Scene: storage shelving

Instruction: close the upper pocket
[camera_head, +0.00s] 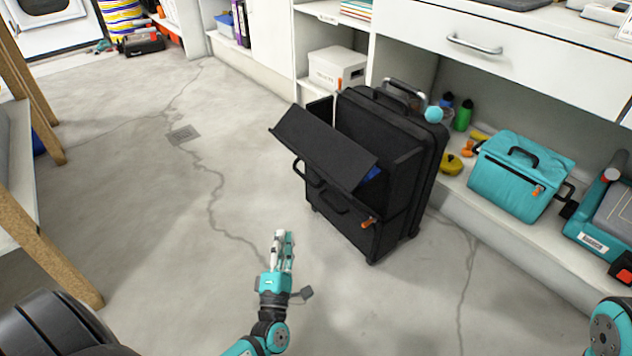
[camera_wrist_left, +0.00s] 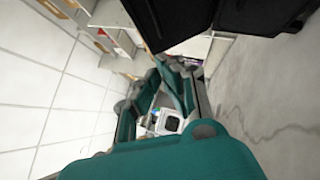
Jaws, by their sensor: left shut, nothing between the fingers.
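A black suitcase (camera_head: 402,137) stands upright on the floor, with its pull handle raised at the top. The upper pocket's flap (camera_head: 322,146) is open, tilted out from the front, and a bit of something blue shows in the pocket behind it. A lower front pocket with an orange tag (camera_head: 369,222) lies below it and looks shut. My left gripper (camera_head: 283,237) is shut and empty, in front of the suitcase and apart from it. In the left wrist view the dark suitcase (camera_wrist_left: 258,14) fills part of the top edge. My right gripper is out of view.
A shelf behind the suitcase holds a white box (camera_head: 337,68), a teal bag (camera_head: 521,175) and several bottles. A white drawer (camera_head: 500,50) is above. A wooden-legged bench (camera_head: 45,235) stands at left. The floor left of the suitcase is clear around a small drain (camera_head: 184,135).

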